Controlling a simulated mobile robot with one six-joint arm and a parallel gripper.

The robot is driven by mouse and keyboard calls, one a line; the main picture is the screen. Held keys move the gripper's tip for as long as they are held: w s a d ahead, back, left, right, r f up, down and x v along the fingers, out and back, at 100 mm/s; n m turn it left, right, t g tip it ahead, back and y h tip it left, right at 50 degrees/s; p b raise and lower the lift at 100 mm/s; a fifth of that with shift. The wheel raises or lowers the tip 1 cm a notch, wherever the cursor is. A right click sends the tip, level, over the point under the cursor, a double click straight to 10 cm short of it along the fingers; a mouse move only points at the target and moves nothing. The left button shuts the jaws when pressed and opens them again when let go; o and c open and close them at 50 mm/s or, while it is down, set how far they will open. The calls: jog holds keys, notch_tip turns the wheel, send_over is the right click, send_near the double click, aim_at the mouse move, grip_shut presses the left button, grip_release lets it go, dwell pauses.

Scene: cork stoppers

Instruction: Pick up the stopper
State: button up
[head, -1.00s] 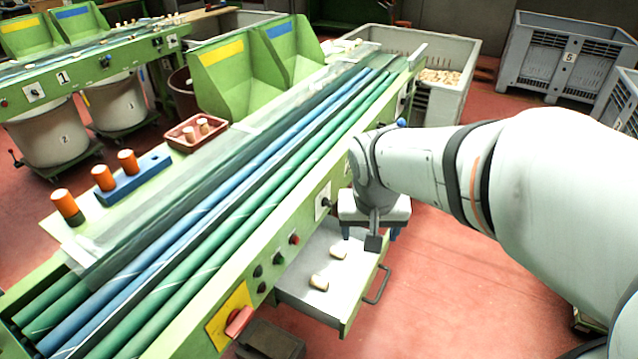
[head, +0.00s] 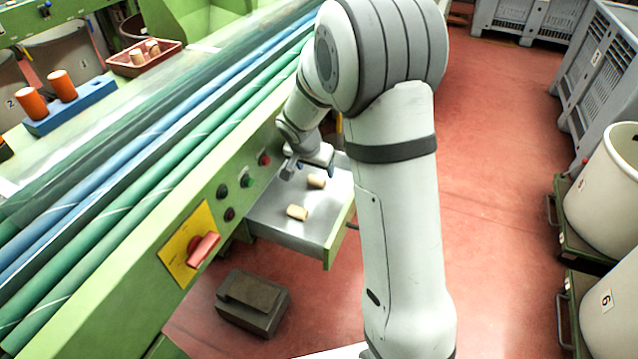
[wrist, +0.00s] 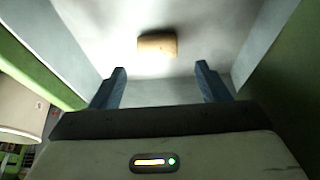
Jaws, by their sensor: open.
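Two pale cork stoppers lie on their sides in the open metal drawer (head: 268,228). One stopper (head: 317,181) is farther back, close to my gripper, and the other stopper (head: 297,212) is nearer the front of the picture. My gripper (head: 307,168) is over the back part of the drawer. In the wrist view its two blue fingers (wrist: 160,72) are spread and empty. One stopper (wrist: 157,43) shows beyond the fingertips, roughly centred between them and not touched. I cannot tell which of the two it is.
The green machine side (head: 180,225) with buttons and a red switch (head: 203,250) borders the drawer. A dark box (head: 252,300) sits on the floor. Bins stand at right.

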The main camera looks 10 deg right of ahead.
aim_at(317, 177)
jog(key=x, duration=0.2)
jog(key=b+x, duration=0.1)
jog(key=x, duration=0.1)
jog(key=shift+s, duration=0.3)
jog(key=shift+w+d+f, duration=0.1)
jog(key=shift+w+f, duration=0.1)
jog(key=shift+f, duration=0.2)
jog(key=shift+c, duration=0.2)
jog(key=c, duration=1)
jog(key=shift+r, duration=0.1)
